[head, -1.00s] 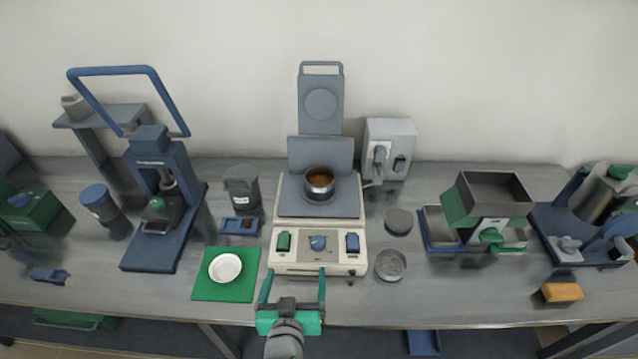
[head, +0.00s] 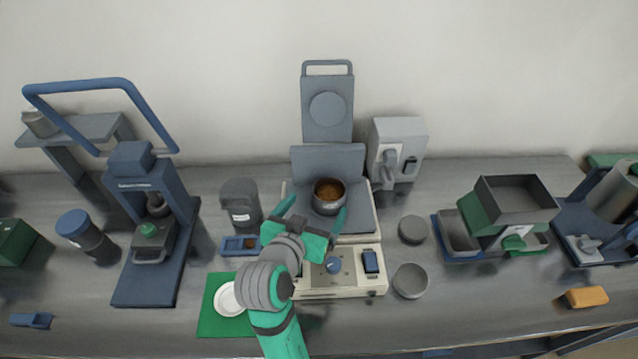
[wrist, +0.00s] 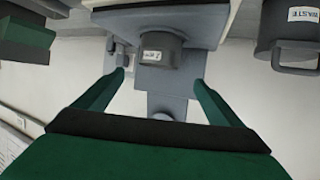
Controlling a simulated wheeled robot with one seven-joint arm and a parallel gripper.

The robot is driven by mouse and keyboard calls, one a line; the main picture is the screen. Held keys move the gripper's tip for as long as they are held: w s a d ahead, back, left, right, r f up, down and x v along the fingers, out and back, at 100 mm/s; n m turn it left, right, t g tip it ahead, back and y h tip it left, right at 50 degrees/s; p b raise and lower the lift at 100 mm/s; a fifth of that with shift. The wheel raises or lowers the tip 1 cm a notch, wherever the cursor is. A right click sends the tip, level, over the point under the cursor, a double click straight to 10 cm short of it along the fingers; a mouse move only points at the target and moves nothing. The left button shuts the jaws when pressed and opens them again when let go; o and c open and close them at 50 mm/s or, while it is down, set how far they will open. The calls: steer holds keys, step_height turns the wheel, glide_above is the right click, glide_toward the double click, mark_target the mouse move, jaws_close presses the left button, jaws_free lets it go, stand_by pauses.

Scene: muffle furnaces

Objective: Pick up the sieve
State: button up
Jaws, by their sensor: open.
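A round grey metal vessel with brown contents (head: 328,194) stands on the grey plate of the cream machine. It may be the sieve, but a shallow round grey dish (head: 410,281) to the machine's right could be it too; I cannot tell which. My gripper (head: 314,210) is open and empty over the machine's front part, its fingers pointing at the vessel, just short of it or beside its near side. In the wrist view a labelled grey cylinder, likely the same vessel (wrist: 160,50), shows between and beyond the open fingers (wrist: 159,80).
A grey disc (head: 412,229) lies right of the machine. A dark waste container (head: 240,205) and a small blue tray (head: 240,245) stand left. A white dish (head: 228,299) on a green mat (head: 210,322) is partly behind my arm. The machine's raised panel (head: 327,105) stands behind the vessel.

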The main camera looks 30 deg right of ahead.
mark_target(334, 182)
steer(key=x, duration=0.4)
steer(key=shift+w+d+r, duration=0.1)
steer(key=shift+w, duration=0.15)
steer(key=shift+s+x, duration=0.15)
steer(key=shift+x, duration=1.55)
steer(key=shift+s+x, duration=0.15)
steer(key=shift+x, duration=1.55)
steer(key=shift+d, duration=0.1)
steer(key=c, duration=1.6)
steer(key=shift+c, duration=0.2)
